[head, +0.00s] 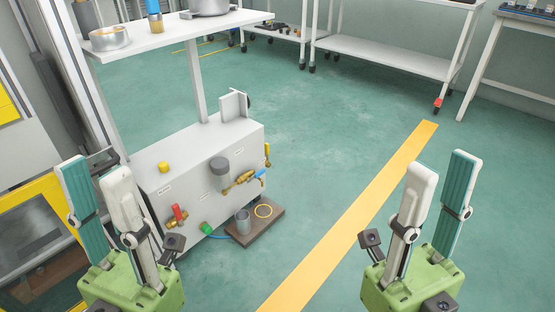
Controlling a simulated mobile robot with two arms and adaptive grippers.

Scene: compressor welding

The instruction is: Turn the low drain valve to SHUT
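A light grey compressor cabinet (165,195) stands on the floor left of centre, with several fittings on its front. A red-handled valve (179,214) sits low at the left. A green knob or fitting (206,228) is low beside it. Brass valves (240,180) with a blue handle (260,174) sit further right. The labels are too small to read, so I cannot tell which is the drain valve. My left gripper (96,178) is open and empty, in front of the cabinet's left side. My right gripper (438,172) is open and empty over the floor at the right.
A yellow cabinet (35,225) is at the left. Floor around the yellow line (360,205) is clear.

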